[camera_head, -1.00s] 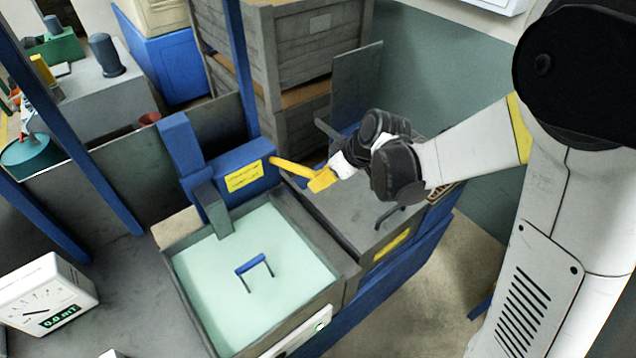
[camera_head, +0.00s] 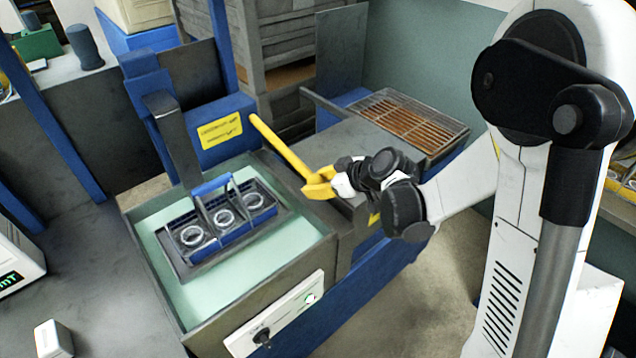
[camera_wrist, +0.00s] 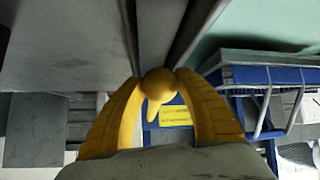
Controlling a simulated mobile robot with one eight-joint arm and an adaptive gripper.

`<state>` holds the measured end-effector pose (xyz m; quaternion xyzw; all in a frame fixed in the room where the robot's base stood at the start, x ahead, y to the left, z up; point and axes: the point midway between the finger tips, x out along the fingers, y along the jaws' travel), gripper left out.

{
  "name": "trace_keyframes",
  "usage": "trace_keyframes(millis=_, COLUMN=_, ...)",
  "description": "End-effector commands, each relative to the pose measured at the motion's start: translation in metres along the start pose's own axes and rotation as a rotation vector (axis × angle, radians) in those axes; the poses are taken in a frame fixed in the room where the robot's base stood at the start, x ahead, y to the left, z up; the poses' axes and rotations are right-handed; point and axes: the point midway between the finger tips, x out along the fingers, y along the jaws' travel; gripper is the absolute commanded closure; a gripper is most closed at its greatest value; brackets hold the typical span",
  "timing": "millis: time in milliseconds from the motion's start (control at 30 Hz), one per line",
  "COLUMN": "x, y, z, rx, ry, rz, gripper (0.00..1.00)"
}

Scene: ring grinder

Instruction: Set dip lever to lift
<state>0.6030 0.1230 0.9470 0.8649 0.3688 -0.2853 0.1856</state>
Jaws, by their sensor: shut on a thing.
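The dip lever (camera_head: 277,144) is a yellow bar. It runs from the blue lever housing (camera_head: 222,128) with a yellow label down and right to my gripper (camera_head: 318,187). In the wrist view, my gripper's yellow fingers (camera_wrist: 160,95) are closed around the lever's rounded yellow end (camera_wrist: 158,82). A blue-handled rack (camera_head: 222,222) with several metal rings hangs from the dark lift arm (camera_head: 172,135). The rack stands clear, above or at the surface of the pale green bath (camera_head: 190,300); I cannot tell whether its underside touches the liquid.
A control panel (camera_head: 275,320) with a knob and a green light is on the tank's front. A grated tray (camera_head: 410,122) lies behind my gripper to the right. A white meter (camera_head: 15,262) stands at the left edge. Grey floor is open below my arm.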

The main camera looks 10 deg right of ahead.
Motion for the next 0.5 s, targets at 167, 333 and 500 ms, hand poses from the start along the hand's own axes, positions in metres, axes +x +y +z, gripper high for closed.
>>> trace_keyframes(millis=167, x=0.0097, y=-0.0022, z=0.0091, rx=-0.001, ry=-0.002, rz=-0.003, gripper=1.00)
trace_keyframes(millis=333, x=0.0112, y=-0.0022, z=0.0102, rx=-0.001, ry=-0.003, rz=-0.003, gripper=1.00)
trace_keyframes(millis=500, x=0.0110, y=-0.0025, z=0.0104, rx=-0.001, ry=-0.004, rz=-0.004, gripper=1.00)
